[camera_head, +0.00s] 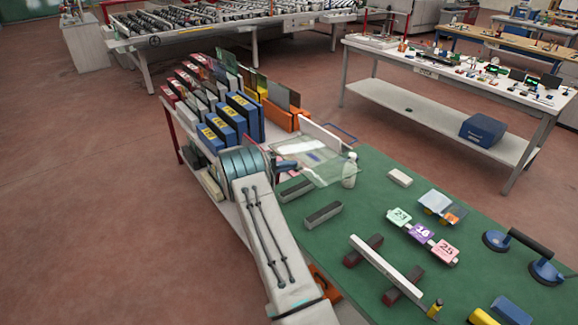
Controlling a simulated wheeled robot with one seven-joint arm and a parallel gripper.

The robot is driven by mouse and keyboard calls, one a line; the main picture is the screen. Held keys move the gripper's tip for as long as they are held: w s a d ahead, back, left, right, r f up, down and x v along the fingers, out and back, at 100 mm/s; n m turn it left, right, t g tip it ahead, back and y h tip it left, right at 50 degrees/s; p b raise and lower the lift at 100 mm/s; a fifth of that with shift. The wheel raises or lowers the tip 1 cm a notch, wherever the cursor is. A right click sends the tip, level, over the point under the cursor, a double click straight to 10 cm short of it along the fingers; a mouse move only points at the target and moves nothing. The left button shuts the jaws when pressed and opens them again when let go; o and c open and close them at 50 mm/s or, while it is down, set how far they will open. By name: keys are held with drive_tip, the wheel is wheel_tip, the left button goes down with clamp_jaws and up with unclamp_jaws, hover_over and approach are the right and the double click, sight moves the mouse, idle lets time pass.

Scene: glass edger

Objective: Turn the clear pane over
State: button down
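The clear pane (325,170) is see-through with pale edges and sits tilted over the far left end of the green-topped bench (345,225). A white bottle (349,172) stands at its right edge. My gripper (287,165) is at the pane's left edge, with its dark fingers closed on that edge as far as I can see. My arm comes up from the bottom of the view and partly hides the bench's left side. The fingertips are small and partly lost against the pane.
Two dark padded blocks (323,214) lie below the pane. A white bar (386,265) rests on two dark blocks. Number cards (420,233) and a blue suction lifter (545,272) lie to the right. A rack of blue boxes (228,122) and upright panes stands behind my gripper.

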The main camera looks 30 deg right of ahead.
drive_tip(key=shift+a+r, duration=0.1)
drive_tip(key=shift+s+f+m+t+y+b, duration=0.15)
drive_tip(key=shift+f+m+t+b, duration=2.05)
drive_tip(key=shift+m+b, duration=4.6)
drive_tip(key=shift+w+f+m+t+y+b, duration=0.15)
drive_tip(key=shift+f+m+t+b, duration=0.45)
drive_tip(key=shift+f+m+b, duration=6.3)
drive_tip(key=shift+s+r+m+t+y+b, duration=0.15)
drive_tip(key=shift+m+t+b, duration=1.4)
drive_tip(key=shift+b, duration=10.1)
drive_tip(key=shift+f, duration=0.45)
